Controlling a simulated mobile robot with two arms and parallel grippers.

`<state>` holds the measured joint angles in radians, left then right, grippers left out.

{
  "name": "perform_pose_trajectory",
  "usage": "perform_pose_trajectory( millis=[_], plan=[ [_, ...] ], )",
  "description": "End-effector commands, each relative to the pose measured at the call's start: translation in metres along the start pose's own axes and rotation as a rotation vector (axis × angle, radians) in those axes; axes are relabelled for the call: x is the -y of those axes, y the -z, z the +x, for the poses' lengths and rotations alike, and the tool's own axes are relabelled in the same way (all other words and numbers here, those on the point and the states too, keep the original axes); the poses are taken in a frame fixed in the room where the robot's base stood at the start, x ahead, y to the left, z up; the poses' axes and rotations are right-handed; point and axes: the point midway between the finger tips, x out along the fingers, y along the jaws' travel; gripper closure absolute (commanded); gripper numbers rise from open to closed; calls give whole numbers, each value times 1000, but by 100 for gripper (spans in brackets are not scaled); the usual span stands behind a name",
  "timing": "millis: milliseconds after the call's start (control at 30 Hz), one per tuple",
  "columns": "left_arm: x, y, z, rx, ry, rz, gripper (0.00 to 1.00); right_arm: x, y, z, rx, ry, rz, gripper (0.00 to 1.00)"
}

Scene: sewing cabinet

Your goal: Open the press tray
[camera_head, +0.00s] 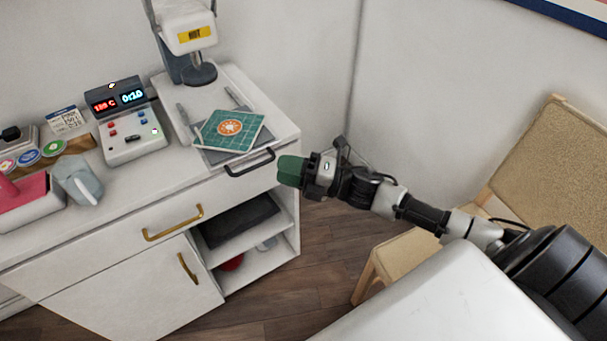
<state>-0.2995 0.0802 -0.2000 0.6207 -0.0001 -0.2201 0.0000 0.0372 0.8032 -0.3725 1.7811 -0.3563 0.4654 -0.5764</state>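The heat press (190,35) stands at the back of the cabinet top, its upper part raised and bearing a yellow "HOT" label. In front of it, between two thin rails, lies the dark grey press tray (220,157), with a teal patch with an orange emblem (229,128) on it. A black bar handle (249,165) shows at the cabinet's front edge, just in front of the tray. My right gripper (289,171), with green fingertips, points left just right of the handle, seemingly apart from it. Its finger gap is hidden. My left gripper is out of view.
A control box (130,140) with a lit display stands left of the press. A drawer with a brass handle (173,223) and open shelves (235,245) lie below. A chair (545,165) and a white surface (445,300) are at the right.

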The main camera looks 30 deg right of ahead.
Motion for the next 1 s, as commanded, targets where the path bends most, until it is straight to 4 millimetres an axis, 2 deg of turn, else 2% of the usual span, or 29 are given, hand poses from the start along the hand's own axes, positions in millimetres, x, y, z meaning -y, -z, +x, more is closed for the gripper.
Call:
perform_pose_trajectory(
  millis=[100,300,1000],
  plan=[
    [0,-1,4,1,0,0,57,2,1,-22,-1,4,0,64],
    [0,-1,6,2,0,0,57,1,0,-40,0,2,0,64],
    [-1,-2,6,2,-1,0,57,1,1,-42,21,3,21,64]
  ],
)
